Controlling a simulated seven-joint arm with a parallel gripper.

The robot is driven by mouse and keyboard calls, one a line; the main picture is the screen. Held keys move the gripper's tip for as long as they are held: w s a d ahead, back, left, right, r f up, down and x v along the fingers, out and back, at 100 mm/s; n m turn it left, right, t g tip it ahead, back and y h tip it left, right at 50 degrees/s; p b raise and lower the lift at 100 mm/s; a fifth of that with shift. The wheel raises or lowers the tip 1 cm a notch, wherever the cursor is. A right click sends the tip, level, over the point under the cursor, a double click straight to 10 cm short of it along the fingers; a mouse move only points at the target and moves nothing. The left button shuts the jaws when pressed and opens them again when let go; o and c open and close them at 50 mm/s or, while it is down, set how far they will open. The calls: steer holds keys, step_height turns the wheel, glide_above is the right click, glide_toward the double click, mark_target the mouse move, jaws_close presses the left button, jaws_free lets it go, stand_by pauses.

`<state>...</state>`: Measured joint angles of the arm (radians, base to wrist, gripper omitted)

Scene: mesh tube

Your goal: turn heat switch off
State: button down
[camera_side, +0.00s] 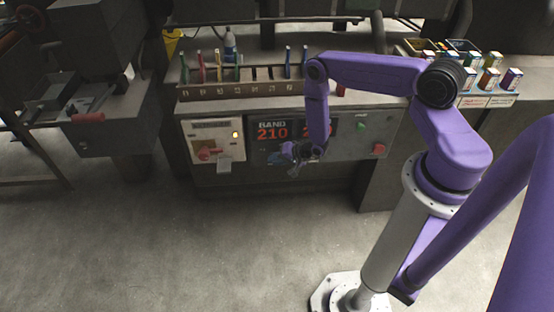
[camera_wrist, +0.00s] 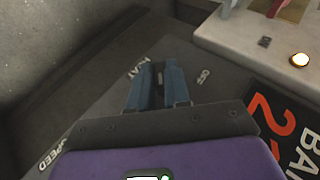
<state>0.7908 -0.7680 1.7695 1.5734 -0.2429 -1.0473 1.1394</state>
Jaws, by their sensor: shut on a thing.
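The heat switch (camera_wrist: 159,76) shows in the wrist view as a small dark piece between my fingertips. It sits on a dark panel (camera_wrist: 110,88) between the printed words HEAT and OFF. My gripper (camera_wrist: 159,72) has its two blue fingers on either side of it and is shut on it. The fingers cover most of the switch, so I cannot tell which way it is set. In the side view my gripper (camera_side: 296,168) is low at the front of the machine, and the switch cannot be made out.
A white control box (camera_side: 213,144) with a lit yellow lamp (camera_side: 235,134) and red handle (camera_side: 208,152) is at the left of the machine front. A display (camera_side: 272,132) reads BAND 210. A red button (camera_side: 379,149) is at right. The floor in front is clear.

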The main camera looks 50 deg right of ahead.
steer(key=shift+w+d+r, duration=0.1)
steer(key=shift+w+a+r+n+g+h, duration=0.1)
steer(key=shift+w+a+n+g+h, duration=0.15)
steer(key=shift+g+h, duration=0.9)
steer(key=shift+w+a+r+n+g+h, duration=0.1)
steer(key=shift+w+n+g+h, duration=0.2)
steer(key=shift+g+h, duration=0.8)
steer(key=shift+w+a+r+n+g+h, duration=0.1)
steer(key=shift+n+g+h, duration=0.25)
steer(key=shift+g+h, duration=0.75)
steer(key=shift+w+a+f+n+g+h, duration=0.1)
steer(key=shift+n+g+h, duration=0.1)
steer(key=shift+g+h, duration=0.5)
steer(key=shift+w+a+f+n+g+h, duration=0.1)
steer(key=shift+n+g+h, duration=0.1)
steer(key=shift+g+h, duration=0.4)
steer(key=shift+n+g+h, duration=0.3)
steer(key=shift+g+h, duration=0.35)
steer(key=shift+w+f+g+h, duration=0.1)
steer(key=shift+w+g+h, duration=0.05)
steer(key=shift+g+h, duration=0.6)
steer(key=c, duration=1.1)
jaws_free()
steer(key=shift+a, duration=0.1)
